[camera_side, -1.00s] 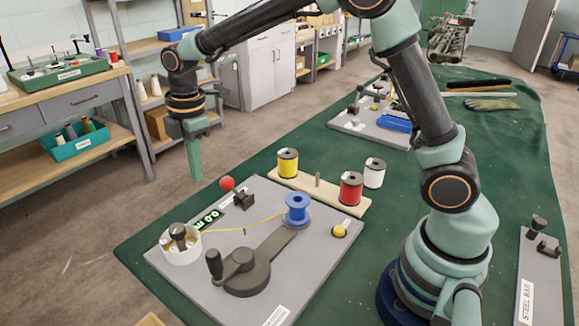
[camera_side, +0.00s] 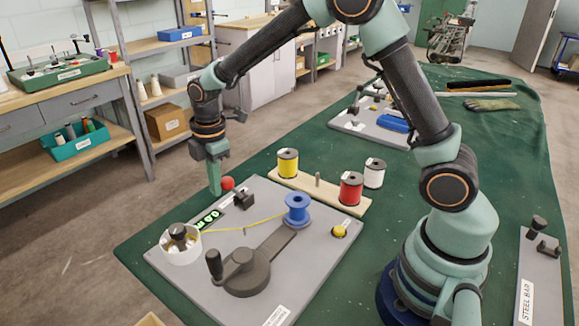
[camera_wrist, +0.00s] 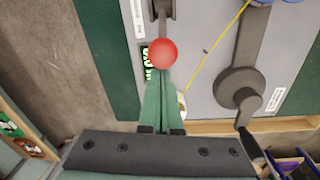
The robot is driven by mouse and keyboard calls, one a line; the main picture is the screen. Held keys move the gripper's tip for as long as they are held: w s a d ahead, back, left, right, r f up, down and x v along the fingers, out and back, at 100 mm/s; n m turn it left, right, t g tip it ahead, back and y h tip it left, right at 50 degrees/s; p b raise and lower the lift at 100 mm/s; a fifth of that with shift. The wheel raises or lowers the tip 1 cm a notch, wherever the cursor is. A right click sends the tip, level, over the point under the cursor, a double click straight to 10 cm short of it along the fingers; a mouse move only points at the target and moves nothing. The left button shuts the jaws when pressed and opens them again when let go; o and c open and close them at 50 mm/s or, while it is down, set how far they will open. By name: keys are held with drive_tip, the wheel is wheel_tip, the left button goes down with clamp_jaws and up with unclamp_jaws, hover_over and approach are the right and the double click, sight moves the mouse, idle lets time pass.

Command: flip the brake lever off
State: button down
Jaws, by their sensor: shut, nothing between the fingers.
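The brake lever is a red ball knob (camera_side: 227,183) on a dark bracket (camera_side: 243,200) at the back left of the grey board. In the wrist view the red knob (camera_wrist: 162,53) is just beyond my fingertips, and its dark arm (camera_wrist: 163,20) runs away from me. My gripper (camera_side: 215,192) points down just left of the knob, with its green fingers together and nothing between them. It also shows in the wrist view (camera_wrist: 159,76). I cannot tell whether the fingertips touch the knob.
On the grey board (camera_side: 310,262) are a green-lit display (camera_side: 207,221), a white cup (camera_side: 181,246), a dark crank (camera_side: 245,272) and a blue spool (camera_side: 297,208) with yellow thread stretched to the cup. A wooden rack (camera_side: 325,192) with spools stands behind.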

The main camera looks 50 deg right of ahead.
drive_tip(key=shift+d+r, duration=0.4)
drive_tip(key=shift+d, duration=0.1)
drive_tip(key=shift+d+r, duration=0.25)
drive_tip(key=shift+d, duration=0.2)
drive_tip(key=shift+d+r, duration=0.2)
drive_tip(key=shift+d, duration=0.25)
drive_tip(key=d, duration=1)
drive_tip(key=shift+f, duration=0.25)
drive_tip(key=shift+d, duration=0.1)
drive_tip(key=w+a+r, duration=0.2)
drive_tip(key=a+r, duration=0.2)
drive_tip(key=d+r, duration=0.5)
drive_tip(key=d, duration=0.3)
drive_tip(key=shift+s+d+r, duration=0.15)
drive_tip(key=shift+s+d, duration=0.25)
drive_tip(key=shift+s, duration=0.05)
